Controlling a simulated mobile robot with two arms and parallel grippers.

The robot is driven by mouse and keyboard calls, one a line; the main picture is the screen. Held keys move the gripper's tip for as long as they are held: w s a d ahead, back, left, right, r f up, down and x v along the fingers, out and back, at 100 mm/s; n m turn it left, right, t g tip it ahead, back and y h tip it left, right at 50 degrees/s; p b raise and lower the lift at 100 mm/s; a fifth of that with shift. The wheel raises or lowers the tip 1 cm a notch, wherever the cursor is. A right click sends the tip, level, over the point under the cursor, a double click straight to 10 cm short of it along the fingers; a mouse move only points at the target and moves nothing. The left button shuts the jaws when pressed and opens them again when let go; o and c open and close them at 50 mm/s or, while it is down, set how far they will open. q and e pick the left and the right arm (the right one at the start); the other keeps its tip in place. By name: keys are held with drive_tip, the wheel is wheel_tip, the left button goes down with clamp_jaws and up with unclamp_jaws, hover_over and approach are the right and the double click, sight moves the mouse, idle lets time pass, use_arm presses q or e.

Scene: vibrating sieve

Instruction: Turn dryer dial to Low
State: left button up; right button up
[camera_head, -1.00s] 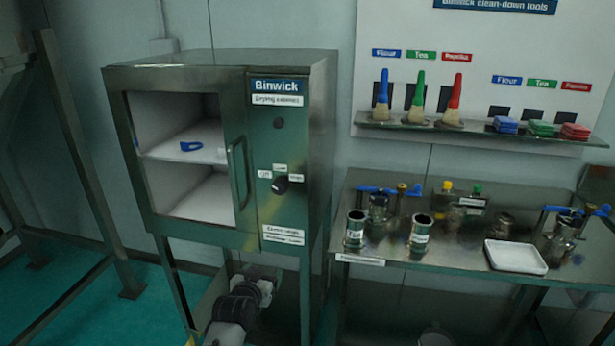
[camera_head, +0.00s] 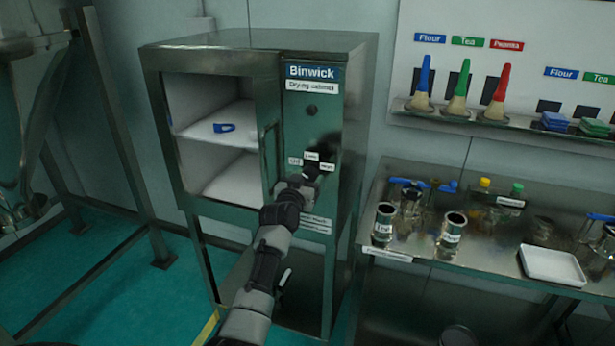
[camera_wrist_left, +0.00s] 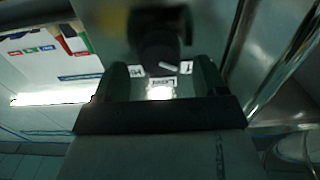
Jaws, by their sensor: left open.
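The dryer dial (camera_wrist_left: 157,48) is a dark round knob on the front panel of the Binwick drying cabinet (camera_head: 258,44). The wrist view shows it upside down, with the Low label (camera_wrist_left: 161,83) between two other labels, Off on the right side. A white mark on the knob points towards the Off label (camera_wrist_left: 186,67). My left gripper (camera_head: 308,174) is at the panel in front of the dial and largely covers it in the head view. In the wrist view its open fingers (camera_wrist_left: 158,82) stand either side of the labels and knob; contact cannot be told.
The cabinet's door handle (camera_head: 268,155) is close left of my gripper. A blue item (camera_head: 224,128) lies on the inner shelf (camera_head: 243,117). To the right, a metal bench (camera_head: 480,257) holds several jars and a white tray (camera_head: 553,265). Brushes stand on a wall shelf above.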

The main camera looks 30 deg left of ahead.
use_arm(q)
drive_tip(key=shift+x, duration=0.85)
drive_tip(key=c, duration=0.9)
drive_tip(key=m+p, duration=0.1)
drive_tip(key=m, duration=0.4)
drive_tip(key=shift+d+m, duration=0.1)
drive_tip(key=shift+m, duration=0.3)
drive_tip(key=m, duration=0.5)
drive_tip(key=shift+d+f+m, duration=0.1)
drive_tip(key=shift+f+m, duration=0.05)
drive_tip(key=shift+m, duration=0.25)
